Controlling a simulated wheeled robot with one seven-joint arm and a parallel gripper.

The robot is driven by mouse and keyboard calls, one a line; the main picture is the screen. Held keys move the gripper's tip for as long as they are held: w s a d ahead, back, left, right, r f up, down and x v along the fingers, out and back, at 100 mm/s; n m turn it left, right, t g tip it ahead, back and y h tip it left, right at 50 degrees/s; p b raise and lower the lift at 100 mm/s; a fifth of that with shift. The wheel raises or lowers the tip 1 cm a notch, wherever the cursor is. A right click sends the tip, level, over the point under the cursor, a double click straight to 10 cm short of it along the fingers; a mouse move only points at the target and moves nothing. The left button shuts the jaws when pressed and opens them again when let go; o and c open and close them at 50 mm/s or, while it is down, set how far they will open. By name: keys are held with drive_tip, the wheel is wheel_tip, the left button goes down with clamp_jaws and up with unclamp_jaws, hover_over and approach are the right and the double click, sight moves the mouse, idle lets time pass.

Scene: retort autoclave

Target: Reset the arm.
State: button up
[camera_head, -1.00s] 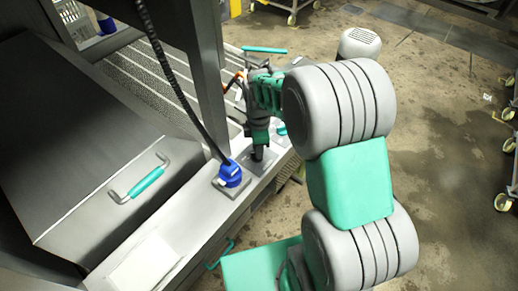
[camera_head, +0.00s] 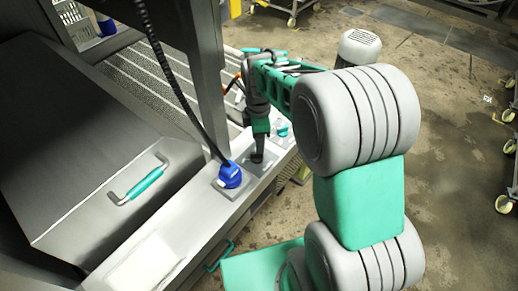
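My arm, in grey and green, reaches from the right of the view over the edge of the steel machine. My gripper (camera_head: 257,157) points down at a square plate (camera_head: 264,166) on the machine's ledge. Its fingertips are small and dark here, and I cannot tell whether they are open or shut or whether they touch the plate. No object can be made out in it.
A blue plug (camera_head: 230,175) with a black coiled cable sits on the ledge beside my gripper. A steel post (camera_head: 205,75) rises left of the arm. A box lid with a green handle (camera_head: 145,184) lies at left. Wheeled carts (camera_head: 507,150) stand at right; the floor between is clear.

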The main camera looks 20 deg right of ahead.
drive_tip(key=shift+r, duration=1.3)
drive_tip(key=m, duration=0.3)
drive_tip(key=shift+w, duration=0.15)
drive_tip(key=m, duration=0.3)
drive_tip(key=shift+f, duration=0.15)
drive_tip(key=s+f+m, duration=0.1)
drive_tip(key=m, duration=0.1)
drive_tip(key=s+f+m, duration=0.1)
drive_tip(key=s+m, duration=0.1)
drive_tip(key=s+f+m, duration=0.1)
drive_tip(key=s+m, duration=0.1)
drive_tip(key=shift+s+f+g, duration=0.1)
drive_tip(key=shift+f+g, duration=0.3)
drive_tip(key=s+r+m+t, duration=0.2)
drive_tip(key=s+r+m, duration=0.25)
drive_tip(key=s, duration=0.55)
wheel_tip(320, 180, up, 6)
drive_tip(key=w+t, duration=0.1)
drive_tip(key=t, duration=0.1)
drive_tip(key=shift+w, duration=0.2)
